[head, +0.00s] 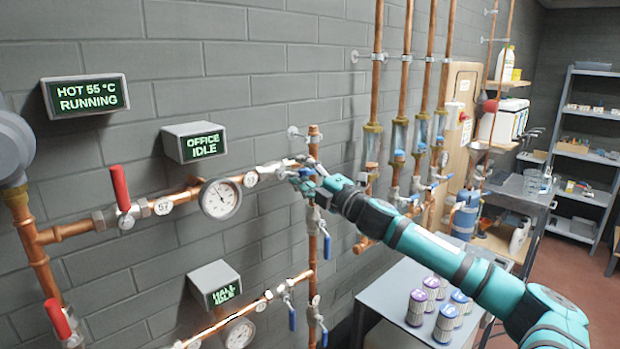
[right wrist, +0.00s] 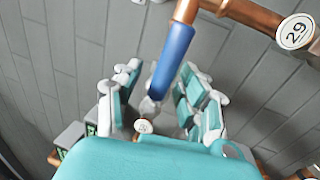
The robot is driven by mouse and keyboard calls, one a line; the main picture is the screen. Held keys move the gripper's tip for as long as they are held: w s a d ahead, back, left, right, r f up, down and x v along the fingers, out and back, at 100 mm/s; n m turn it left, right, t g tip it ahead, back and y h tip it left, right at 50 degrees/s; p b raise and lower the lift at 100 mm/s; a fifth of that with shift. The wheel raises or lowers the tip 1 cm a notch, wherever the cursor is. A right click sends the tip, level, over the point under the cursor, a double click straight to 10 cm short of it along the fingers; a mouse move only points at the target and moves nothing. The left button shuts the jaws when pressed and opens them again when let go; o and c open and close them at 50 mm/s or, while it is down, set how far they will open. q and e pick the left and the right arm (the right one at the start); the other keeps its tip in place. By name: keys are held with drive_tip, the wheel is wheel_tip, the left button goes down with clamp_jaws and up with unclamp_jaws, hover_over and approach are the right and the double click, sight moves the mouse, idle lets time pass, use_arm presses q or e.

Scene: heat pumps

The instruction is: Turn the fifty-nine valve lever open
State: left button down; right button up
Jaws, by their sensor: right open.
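My right gripper (head: 306,178) is at the right end of the upper copper pipe, in front of the wall, and hides the fittings there. In the right wrist view, a blue lever (right wrist: 173,62) reaches down between its spread fingers (right wrist: 157,98); contact is unclear. A round tag (right wrist: 296,32) by the pipe seems to read 29; I cannot read 59 on any tag. In the head view, a blue lever (head: 327,247) hangs just below the gripper; I cannot tell whether it is the same one. My left gripper is not in view.
A red lever (head: 120,187) stands upright by tag 57 (head: 163,206). A gauge (head: 220,198) sits left of the gripper, under the OFFICE IDLE display (head: 194,143). A lower pipe carries another blue lever (head: 291,316). A grey table (head: 385,290) with several canisters stands below my right arm.

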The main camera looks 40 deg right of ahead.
drive_tip(key=v, duration=1.2)
idle(0.4)
drive_tip(key=shift+s, duration=0.15)
